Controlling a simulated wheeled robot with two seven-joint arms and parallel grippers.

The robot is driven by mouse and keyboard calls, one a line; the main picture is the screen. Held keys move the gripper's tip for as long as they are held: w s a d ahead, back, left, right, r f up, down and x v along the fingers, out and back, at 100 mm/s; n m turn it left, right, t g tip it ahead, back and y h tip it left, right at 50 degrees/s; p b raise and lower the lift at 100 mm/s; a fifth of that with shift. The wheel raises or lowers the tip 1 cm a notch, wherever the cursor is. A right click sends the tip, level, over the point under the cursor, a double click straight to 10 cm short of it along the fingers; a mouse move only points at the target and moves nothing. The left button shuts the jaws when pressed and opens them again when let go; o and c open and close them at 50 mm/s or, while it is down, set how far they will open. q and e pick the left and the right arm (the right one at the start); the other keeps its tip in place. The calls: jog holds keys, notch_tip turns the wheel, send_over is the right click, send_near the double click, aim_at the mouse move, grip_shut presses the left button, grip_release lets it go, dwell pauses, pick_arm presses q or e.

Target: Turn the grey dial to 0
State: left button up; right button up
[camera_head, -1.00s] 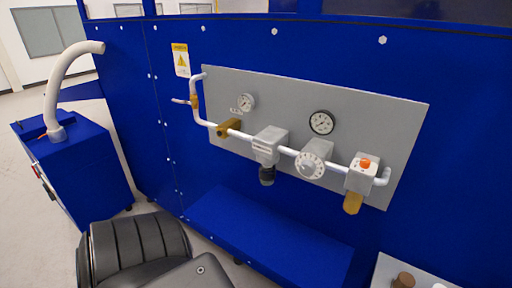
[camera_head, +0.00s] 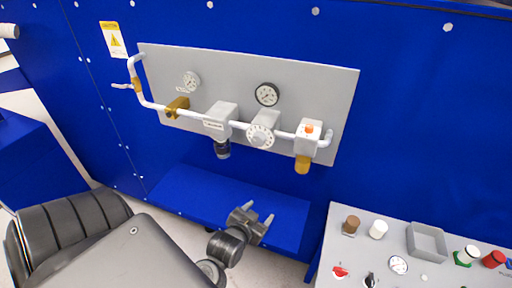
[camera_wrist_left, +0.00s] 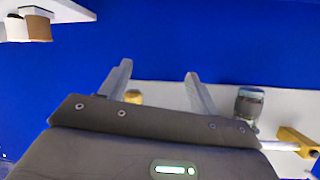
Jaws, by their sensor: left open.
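A round light-grey dial (camera_head: 261,136) with marks around its rim sits on the pipe across the grey wall plate (camera_head: 215,70). I cannot read its setting. My left gripper (camera_head: 259,212) is open and empty, below the dial and in front of the blue ledge, clearly apart from the dial. In the left wrist view its two fingers (camera_wrist_left: 158,70) are spread, with nothing held. The dial does not show in that view. My right gripper is not in view.
A dark-bowled regulator (camera_head: 221,125) is left of the dial, an orange-topped unit (camera_head: 309,138) right of it. Two gauges (camera_head: 267,94) (camera_head: 190,82) sit above the pipe. A control panel (camera_head: 330,240) with knobs stands at lower right. The blue ledge (camera_head: 190,190) is bare.

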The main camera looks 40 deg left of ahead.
aim_at(257, 143)
pick_arm(q)
jog(key=s+a+r+n+t+y, duration=0.1)
jog(key=a+r+t+y, duration=0.1)
jog(key=r, duration=0.7)
jog(key=s+a+r+n+t+y, duration=0.1)
jog(key=a+r+n+t, duration=0.15)
jog(key=r, duration=0.75)
jog(key=shift+m+g, duration=0.25)
jog(key=shift+m, duration=0.2)
jog(key=b+x, duration=0.1)
jog(key=x, duration=0.1)
jog(key=b+x, duration=0.4)
jog(key=shift+f, duration=0.35)
jog(key=x, duration=0.3)
jog(key=shift+w+a+r, duration=0.1)
jog(key=shift+w+r, duration=0.2)
jog(key=shift+w, duration=0.1)
jog(key=shift+w+a, duration=0.2)
jog(key=shift+w, duration=0.35)
jog(key=c, duration=1)
jog(key=shift+o, duration=0.2)
